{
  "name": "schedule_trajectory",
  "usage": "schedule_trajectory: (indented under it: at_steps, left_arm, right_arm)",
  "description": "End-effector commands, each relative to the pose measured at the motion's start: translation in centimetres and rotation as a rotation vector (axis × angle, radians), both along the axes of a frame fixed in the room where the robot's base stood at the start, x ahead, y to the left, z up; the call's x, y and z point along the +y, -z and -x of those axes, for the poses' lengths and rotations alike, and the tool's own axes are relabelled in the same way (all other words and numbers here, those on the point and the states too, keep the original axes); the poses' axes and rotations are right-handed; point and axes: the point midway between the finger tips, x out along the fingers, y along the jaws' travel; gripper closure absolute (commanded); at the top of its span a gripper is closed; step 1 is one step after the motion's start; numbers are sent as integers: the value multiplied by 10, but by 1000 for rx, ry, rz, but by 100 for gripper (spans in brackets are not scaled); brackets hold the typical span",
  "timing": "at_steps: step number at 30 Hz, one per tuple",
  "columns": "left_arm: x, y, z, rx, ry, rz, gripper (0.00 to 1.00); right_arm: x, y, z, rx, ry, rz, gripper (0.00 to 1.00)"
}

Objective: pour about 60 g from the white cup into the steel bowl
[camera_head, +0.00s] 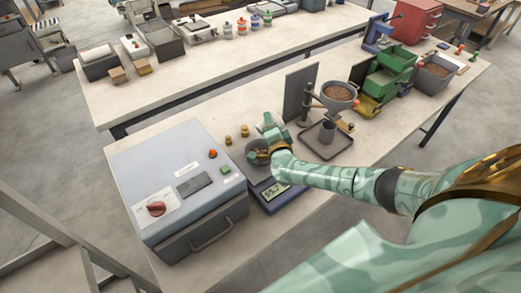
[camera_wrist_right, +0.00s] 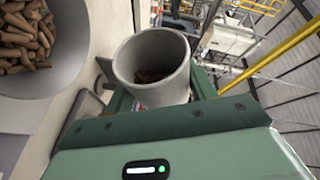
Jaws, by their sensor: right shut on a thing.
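The steel bowl (camera_head: 252,146) stands on a scale (camera_head: 268,197) whose display seems to read 55.7. The bowl also fills the left of the right wrist view (camera_wrist_right: 73,62), with many brown pellets in it. My right gripper (camera_head: 272,134) is over the bowl and hides part of it. It is shut on the white cup (camera_wrist_right: 150,85), which looks pale grey in the right wrist view. Some dark pellets lie deep inside the cup. The cup's mouth is beside the bowl's rim; its exact tilt is hard to tell. My left gripper is out of view.
A grey machine box (camera_head: 180,185) stands left of the scale. A funnel (camera_head: 339,95) with pellets on a stand and a dark panel (camera_head: 299,92) are to the right. Green bins (camera_head: 388,75) stand beyond.

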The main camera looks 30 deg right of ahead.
Motion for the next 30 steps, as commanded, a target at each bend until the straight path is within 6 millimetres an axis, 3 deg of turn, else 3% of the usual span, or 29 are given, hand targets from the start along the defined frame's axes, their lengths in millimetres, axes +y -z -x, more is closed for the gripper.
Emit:
schedule_trajectory:
  at_steps: [30]
  left_arm:
    - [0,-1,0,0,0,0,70]
  right_arm:
    - [3,-2,0,-4,0,60,69]
